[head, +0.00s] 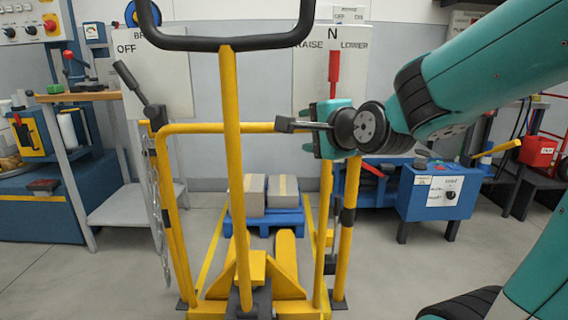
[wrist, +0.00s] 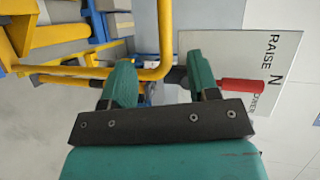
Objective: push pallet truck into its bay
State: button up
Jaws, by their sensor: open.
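The yellow pallet truck (head: 250,276) stands in the middle of the head view. Its upright tiller (head: 232,170) ends in a black loop handle (head: 225,43). My gripper (head: 314,128) is open, at the upper right of a yellow tube frame (head: 205,128), right of the tiller and well below the loop handle. In the wrist view the two teal fingers (wrist: 160,72) are apart, with the yellow tube (wrist: 164,35) beyond them. A dark short bar (head: 290,125) shows near the fingers; I cannot tell whether it touches them. Yellow floor lines (head: 212,247) run beside the truck.
A blue pallet (head: 265,222) with boxes (head: 284,191) sits behind the truck. A red lever (head: 333,68) on the RAISE/LOWER panel (head: 354,75) is just above my gripper. A workbench (head: 80,97) stands left, a blue cabinet (head: 425,205) right. Floor is clear at lower left.

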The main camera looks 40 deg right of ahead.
jog(key=shift+m+t+h, duration=0.4)
jog(key=shift+m, duration=0.4)
jog(key=p+x, duration=0.1)
jog(key=x, duration=0.4)
jog(key=d+p+x, duration=0.1)
jog(key=p+x, duration=0.1)
jog(key=x, duration=0.4)
jog(key=f+p+x, duration=0.1)
jog(key=p+x, duration=0.1)
jog(key=x, duration=0.3)
jog(key=shift+d+f, duration=0.15)
jog(key=shift+d, duration=0.35)
jog(key=shift+w+d, duration=0.15)
jog(key=shift+w, duration=0.45)
grip_shut()
